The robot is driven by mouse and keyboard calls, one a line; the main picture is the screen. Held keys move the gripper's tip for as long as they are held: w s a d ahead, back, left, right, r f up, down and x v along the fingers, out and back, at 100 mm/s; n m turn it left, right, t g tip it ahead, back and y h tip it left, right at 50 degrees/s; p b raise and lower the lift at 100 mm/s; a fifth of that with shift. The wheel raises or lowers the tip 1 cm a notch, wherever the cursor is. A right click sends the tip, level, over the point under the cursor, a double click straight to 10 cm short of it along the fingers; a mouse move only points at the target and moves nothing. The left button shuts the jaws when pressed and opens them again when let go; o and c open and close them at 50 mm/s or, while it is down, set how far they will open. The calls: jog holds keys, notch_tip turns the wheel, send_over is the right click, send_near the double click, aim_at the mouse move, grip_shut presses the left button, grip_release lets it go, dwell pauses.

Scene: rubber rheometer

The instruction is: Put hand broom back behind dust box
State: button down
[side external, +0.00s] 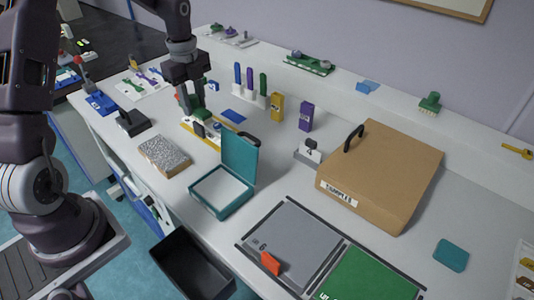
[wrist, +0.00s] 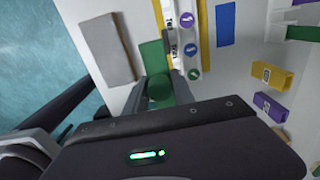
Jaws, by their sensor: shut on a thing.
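My gripper (side external: 198,112) is over the bench, beside a yellow-edged white strip. In the wrist view its fingers (wrist: 158,82) are shut on a green thing (wrist: 159,90) with a rounded top; a flat green part (wrist: 152,55) shows just beyond it. The fingers hide much of it, so I cannot tell whether it is the hand broom or whether it touches the bench. Another green brush-like thing (side external: 430,102) with pale bristles stands on the back ledge at right. I cannot tell which container is the dust box.
An open teal case (side external: 238,158), a grey speckled block (side external: 164,156) and a large tan box (side external: 385,170) stand on the bench. Upright coloured handles (side external: 250,80), a yellow box (side external: 277,106) and a purple box (side external: 306,116) stand behind. A black bin (side external: 190,265) is below the front edge.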

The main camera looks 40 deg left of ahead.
jog(key=w+d, duration=0.5)
jog(key=d, duration=0.4)
jog(key=w+d, duration=0.6)
jog(key=d, duration=0.2)
jog(key=f, duration=0.7)
jog(key=d+f, duration=0.1)
jog(key=f, duration=0.2)
jog(key=shift+s+d+f, duration=0.1)
jog(key=shift+s+f, duration=0.1)
jog(key=shift+f, duration=0.2)
jog(key=shift+f, duration=0.1)
jog(key=c, duration=1.1)
grip_release()
jog(key=shift+o, duration=0.2)
notch_tip(320, 180, up, 12)
jog(key=shift+r, duration=0.25)
